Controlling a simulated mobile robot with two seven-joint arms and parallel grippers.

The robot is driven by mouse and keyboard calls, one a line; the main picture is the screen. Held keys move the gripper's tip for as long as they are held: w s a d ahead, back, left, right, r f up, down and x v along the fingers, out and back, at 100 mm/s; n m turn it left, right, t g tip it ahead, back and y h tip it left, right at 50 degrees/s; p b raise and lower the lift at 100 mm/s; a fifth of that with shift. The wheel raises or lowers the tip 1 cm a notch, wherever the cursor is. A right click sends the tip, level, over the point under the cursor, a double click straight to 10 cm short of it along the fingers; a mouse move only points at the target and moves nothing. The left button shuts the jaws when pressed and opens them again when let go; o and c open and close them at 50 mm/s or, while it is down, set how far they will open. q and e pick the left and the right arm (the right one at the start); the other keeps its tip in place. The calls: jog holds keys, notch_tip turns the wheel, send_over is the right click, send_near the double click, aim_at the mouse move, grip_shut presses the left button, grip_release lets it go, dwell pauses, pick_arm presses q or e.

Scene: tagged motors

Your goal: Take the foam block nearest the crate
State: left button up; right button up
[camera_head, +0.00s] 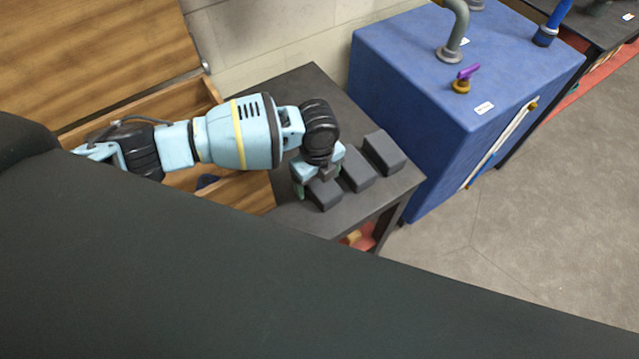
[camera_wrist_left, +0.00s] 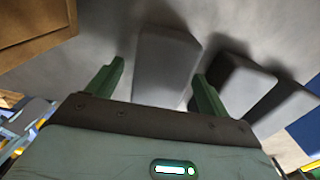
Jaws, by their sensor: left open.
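Three dark grey foam blocks stand in a row on the dark table (camera_head: 345,95). The block nearest the wooden crate (camera_head: 324,194) is partly covered by my left gripper (camera_head: 318,178) in the head view. The middle block (camera_head: 357,170) and the far block (camera_head: 384,152) stand to its right. In the left wrist view, the open fingers of my left gripper (camera_wrist_left: 158,80) are on either side of the nearest block (camera_wrist_left: 166,60). I cannot tell whether they touch it. The crate (camera_head: 245,192) is open, left of the blocks; its edge shows in the wrist view (camera_wrist_left: 30,25). My right gripper is not visible.
A large blue cabinet (camera_head: 425,95) with pipes and a purple-handled valve (camera_head: 465,76) stands right of the table. The crate's raised wooden lid (camera_head: 95,50) is at the upper left. The other two blocks (camera_wrist_left: 237,85) (camera_wrist_left: 285,108) are close beside the right finger in the wrist view.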

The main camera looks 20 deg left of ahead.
aim_at(316, 183)
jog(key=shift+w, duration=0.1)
pick_arm(q)
jog(key=shift+c, duration=1)
jog(key=c, duration=0.8)
jog(key=shift+c, duration=0.3)
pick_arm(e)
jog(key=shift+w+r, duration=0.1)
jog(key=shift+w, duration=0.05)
pick_arm(q)
jog(key=shift+r, duration=0.1)
